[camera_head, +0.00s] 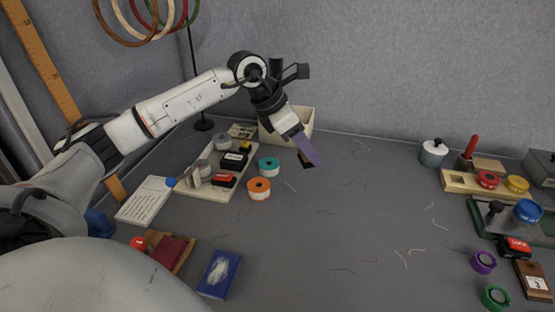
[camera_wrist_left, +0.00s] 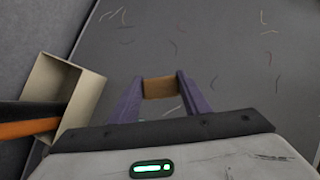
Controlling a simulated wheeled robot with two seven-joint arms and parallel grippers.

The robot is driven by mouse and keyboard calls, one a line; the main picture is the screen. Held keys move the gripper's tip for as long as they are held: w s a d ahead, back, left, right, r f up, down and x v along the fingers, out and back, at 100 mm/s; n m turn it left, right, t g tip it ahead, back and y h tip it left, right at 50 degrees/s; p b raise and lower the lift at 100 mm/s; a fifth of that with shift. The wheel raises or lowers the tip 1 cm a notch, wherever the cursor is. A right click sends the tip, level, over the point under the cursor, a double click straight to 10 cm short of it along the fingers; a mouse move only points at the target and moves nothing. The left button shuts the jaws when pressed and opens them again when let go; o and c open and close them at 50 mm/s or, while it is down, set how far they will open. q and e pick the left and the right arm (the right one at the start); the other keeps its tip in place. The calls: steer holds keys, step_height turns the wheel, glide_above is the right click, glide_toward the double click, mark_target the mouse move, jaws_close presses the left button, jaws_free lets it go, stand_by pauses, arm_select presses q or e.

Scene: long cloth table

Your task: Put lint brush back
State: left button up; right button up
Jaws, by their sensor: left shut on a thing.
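My left gripper (camera_head: 310,150), with purple fingers, hangs over the far middle of the table, tilted down. It is shut on a small brown wooden thing with a dark side, which I take for the lint brush (camera_head: 304,158). In the left wrist view the brush's brown end (camera_wrist_left: 158,88) shows between the fingertips; the rest of it is hidden. A cream open box (camera_head: 303,122) stands just behind and left of the gripper. The box also shows at the left of the wrist view (camera_wrist_left: 82,100). My right gripper is not in view.
A cream tray (camera_head: 222,191) with several small items stands left, beside teal (camera_head: 269,166) and orange (camera_head: 258,188) tape rolls. A blue book (camera_head: 219,274) with a pale fuzzy patch lies in front. Loose threads dot the clear middle. Holders and tapes line the right.

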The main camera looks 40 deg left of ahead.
arm_select(q)
steer(key=w+a+r+n+y+b, duration=0.25)
steer(key=a+n+y, duration=0.35)
steer(key=a+n, duration=0.55)
steer(key=shift+n+y, duration=0.3)
steer(key=shift+n, duration=0.05)
steer(key=f, duration=0.3)
steer(key=a+f, duration=0.1)
steer(key=shift+w+a+f, duration=0.1)
steer(key=shift+w+f, duration=0.2)
steer(key=shift+f, duration=2.1)
steer(key=o, duration=1)
